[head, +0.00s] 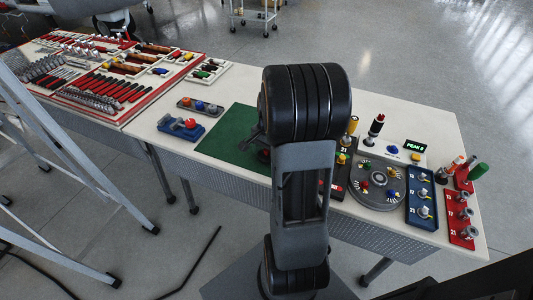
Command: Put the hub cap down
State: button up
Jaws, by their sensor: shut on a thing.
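My gripper (255,134) shows only in part, at the left of my black arm joint, above the green mat (222,143). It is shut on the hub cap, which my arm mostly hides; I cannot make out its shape. A small dark red thing (264,155) shows just below the gripper, at the edge of my arm. I cannot tell whether it is part of the hub cap or lies on the mat. The left part of the mat is bare.
A blue tray with a red piece (188,128) and a grey tray of knobs (200,107) stand left of the mat. A round grey turntable (379,187), a blue rack (421,200) and a red rack (461,220) stand right. A tool board (110,70) lies far left.

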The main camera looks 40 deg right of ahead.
jog(key=shift+f, duration=0.25)
jog(key=shift+f, duration=0.15)
jog(key=o, duration=0.9)
jog(key=r, duration=0.4)
jog(key=d+r+p, duration=0.1)
jog(key=r, duration=0.6)
jog(key=shift+w+d+r+p, duration=0.15)
jog(key=shift+w+r+p, duration=0.05)
jog(key=shift+r+p, duration=0.15)
jog(key=s+a+n+t, duration=0.1)
jog(key=s+a+n, duration=0.1)
jog(key=a+n, duration=0.3)
jog(key=s+a+n+t, duration=0.1)
jog(key=a+n, duration=0.3)
jog(key=a, duration=0.4)
jog(key=s+a+n+t+h, duration=0.1)
jog(key=s+a+n, duration=0.3)
jog(key=a+n, duration=0.1)
jog(key=shift+a+r+n, duration=0.2)
jog(key=shift+a+n, duration=0.1)
jog(key=shift+a, duration=0.4)
